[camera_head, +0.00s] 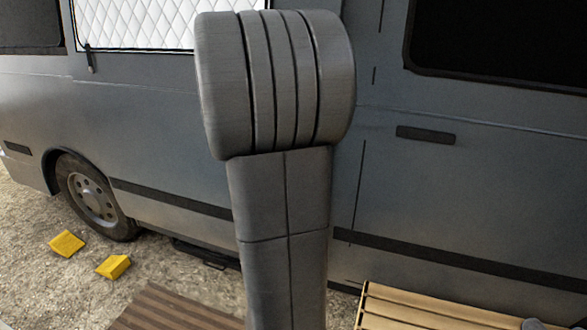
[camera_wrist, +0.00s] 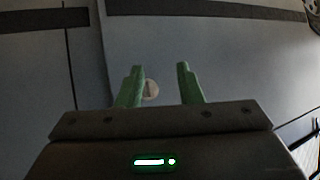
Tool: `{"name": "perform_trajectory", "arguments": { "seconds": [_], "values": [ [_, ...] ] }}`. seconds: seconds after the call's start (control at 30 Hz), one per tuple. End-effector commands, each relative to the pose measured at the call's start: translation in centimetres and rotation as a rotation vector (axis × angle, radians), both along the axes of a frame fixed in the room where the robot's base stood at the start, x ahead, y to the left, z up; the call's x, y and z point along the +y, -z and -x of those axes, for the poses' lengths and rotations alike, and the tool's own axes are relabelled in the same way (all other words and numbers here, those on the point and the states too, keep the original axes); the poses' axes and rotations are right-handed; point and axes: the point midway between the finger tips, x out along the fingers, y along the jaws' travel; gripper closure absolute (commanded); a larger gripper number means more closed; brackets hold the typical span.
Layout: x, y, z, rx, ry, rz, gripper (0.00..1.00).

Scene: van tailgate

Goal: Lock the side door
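The van's grey side panel (camera_head: 400,190) fills the head view, with a dark flush handle (camera_head: 425,134) right of a vertical seam. In the wrist view, a small pale round lock (camera_wrist: 151,90) with a dark slot-like mark sits on the grey panel (camera_wrist: 230,65). My gripper (camera_wrist: 158,68) has two green fingers standing apart, with nothing held between them. The lock shows between the fingers, close to the left one; I cannot tell whether they touch it. In the head view my arm hides the gripper and the lock.
A slatted wooden surface (camera_head: 420,308) is at the lower right, and a brown striped mat (camera_head: 170,310) lies on the gravel. Two yellow blocks (camera_head: 67,244) (camera_head: 114,267) lie near the van's wheel (camera_head: 92,197). A dark step (camera_head: 200,252) is under the van's side.

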Motion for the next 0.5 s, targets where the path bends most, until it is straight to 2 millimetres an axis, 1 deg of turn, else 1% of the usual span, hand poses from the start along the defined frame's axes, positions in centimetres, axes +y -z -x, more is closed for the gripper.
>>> {"name": "perform_trajectory", "arguments": {
  "seconds": [0.03, 0.1, 0.2, 0.33, 0.5],
  "values": [
    [0.7, 0.3, -1.4, -0.05, 0.019, 0.002, 0.67],
    [1.2, 0.3, -3.3, -0.132, 0.062, 0.007, 0.67],
    [1.7, 0.2, -5.4, -0.246, 0.13, 0.027, 0.67],
    [2.2, 0.3, -7.1, -0.389, 0.221, 0.074, 0.67],
    [2.5, 0.3, -7.8, -0.54, 0.329, 0.152, 0.67]
  ]
}}
